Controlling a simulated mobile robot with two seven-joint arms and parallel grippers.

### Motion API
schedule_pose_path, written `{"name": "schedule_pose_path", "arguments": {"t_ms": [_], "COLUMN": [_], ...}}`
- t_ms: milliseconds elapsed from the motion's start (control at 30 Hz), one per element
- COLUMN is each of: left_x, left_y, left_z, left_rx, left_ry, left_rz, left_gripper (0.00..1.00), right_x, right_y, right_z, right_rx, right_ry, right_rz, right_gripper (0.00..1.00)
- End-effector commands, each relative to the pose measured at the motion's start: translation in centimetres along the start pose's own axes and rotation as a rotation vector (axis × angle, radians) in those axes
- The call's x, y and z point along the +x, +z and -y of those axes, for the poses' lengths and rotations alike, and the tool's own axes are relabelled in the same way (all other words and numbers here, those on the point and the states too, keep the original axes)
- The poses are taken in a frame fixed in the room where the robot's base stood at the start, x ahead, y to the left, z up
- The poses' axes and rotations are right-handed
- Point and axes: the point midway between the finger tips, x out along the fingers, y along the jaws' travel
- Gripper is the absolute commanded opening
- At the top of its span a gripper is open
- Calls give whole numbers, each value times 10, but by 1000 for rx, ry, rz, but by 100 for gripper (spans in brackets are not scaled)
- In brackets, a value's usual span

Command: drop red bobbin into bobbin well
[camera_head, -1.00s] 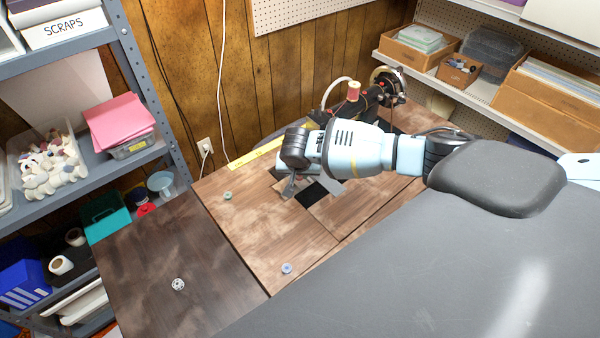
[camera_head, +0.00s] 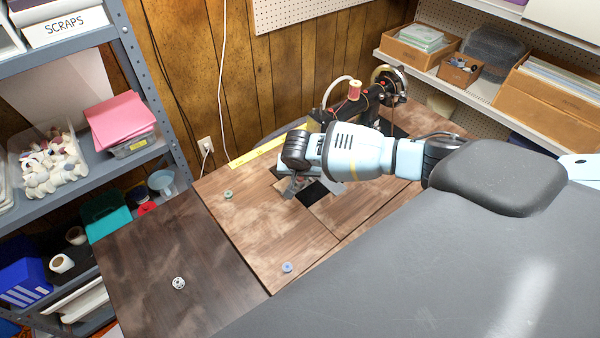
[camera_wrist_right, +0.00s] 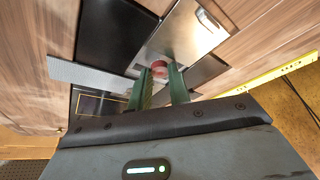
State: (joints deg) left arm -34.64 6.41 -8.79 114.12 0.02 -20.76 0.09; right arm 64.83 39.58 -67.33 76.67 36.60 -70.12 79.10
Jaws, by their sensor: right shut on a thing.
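My right gripper (camera_head: 291,187) reaches in from the right, low over the sewing machine bed. In the right wrist view its two green fingers (camera_wrist_right: 158,80) are shut on the red bobbin (camera_wrist_right: 158,68), which shows between the fingertips. Beyond and around the bobbin are a shiny metal plate (camera_wrist_right: 190,32) and dark panels (camera_wrist_right: 115,40) in the wooden top. A black rectangle (camera_head: 313,194) shows just right of the fingers in the head view. The bobbin well itself cannot be made out clearly; gripper and bobbin cover that area. My left gripper is not in view.
A teal bobbin (camera_head: 228,194), a blue bobbin (camera_head: 287,267) and a pale metal bobbin (camera_head: 178,283) lie apart on the wooden tops. The machine's handwheel (camera_head: 390,84) and thread spool (camera_head: 354,90) stand behind my arm. A yellow tape (camera_head: 255,153) runs along the back edge.

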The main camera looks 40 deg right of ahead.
Motion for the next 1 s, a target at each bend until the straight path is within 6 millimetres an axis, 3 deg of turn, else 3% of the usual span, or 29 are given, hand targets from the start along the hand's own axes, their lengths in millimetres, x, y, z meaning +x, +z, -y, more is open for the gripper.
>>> {"name": "schedule_pose_path", "arguments": {"t_ms": [500,533,700,1000], "left_x": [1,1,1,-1], "left_y": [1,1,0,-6], "left_z": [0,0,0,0], "left_rx": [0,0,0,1], "left_ry": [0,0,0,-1], "left_rz": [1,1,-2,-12], "left_gripper": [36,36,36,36], "right_x": [6,6,6,-8], "right_y": [3,3,3,-4], "right_z": [0,0,0,3], "right_rx": [0,0,0,0], "right_ry": [0,0,-1,-7], "right_rz": [1,1,1,-3], "right_gripper": [0,22,42,44]}}
